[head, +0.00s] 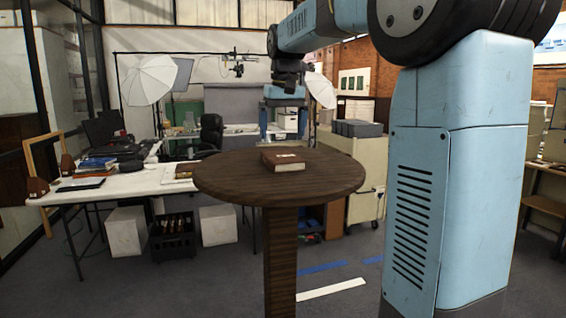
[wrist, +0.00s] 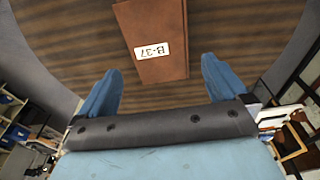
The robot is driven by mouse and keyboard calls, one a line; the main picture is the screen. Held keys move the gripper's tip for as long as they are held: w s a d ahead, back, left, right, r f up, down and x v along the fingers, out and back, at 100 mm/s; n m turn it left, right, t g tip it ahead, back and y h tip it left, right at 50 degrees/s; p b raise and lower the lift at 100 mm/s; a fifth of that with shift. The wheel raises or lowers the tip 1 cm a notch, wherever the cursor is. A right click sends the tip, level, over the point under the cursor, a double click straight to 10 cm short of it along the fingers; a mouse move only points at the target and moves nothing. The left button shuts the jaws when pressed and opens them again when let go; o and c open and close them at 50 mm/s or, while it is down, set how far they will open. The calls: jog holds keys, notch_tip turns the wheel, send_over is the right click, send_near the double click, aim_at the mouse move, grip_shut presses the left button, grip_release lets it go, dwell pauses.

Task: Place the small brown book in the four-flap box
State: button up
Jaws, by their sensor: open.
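The small brown book (head: 283,161) lies flat on the round dark wooden table (head: 225,182), near its middle. In the wrist view the book (wrist: 152,22) has a white label reading B-37 and lies ahead of my fingertips, roughly centred between them. My gripper (wrist: 161,80) is open and empty, its two blue fingers apart above the table. In the head view my gripper (head: 282,135) hangs over the far side of the table, behind the book. I cannot make out a four-flap box in either view.
A white work table (head: 125,184) with papers and equipment stands at the left, a black crate (head: 172,240) below it. A cream cabinet (head: 355,165) with grey boxes stands behind the round table at right. The tabletop around the book is clear.

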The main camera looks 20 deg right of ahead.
aim_at(282, 156)
jog(key=shift+w+d+f, duration=0.1)
jog(key=shift+w+f, duration=0.05)
jog(key=shift+f, duration=1.05)
jog(key=shift+w+a+f, duration=0.1)
jog(key=shift+w+f, duration=0.1)
jog(key=shift+f, duration=1)
jog(key=shift+w+d+f, duration=0.1)
jog(key=shift+w+f, duration=0.05)
jog(key=shift+f, duration=1.05)
jog(key=c, duration=0.9)
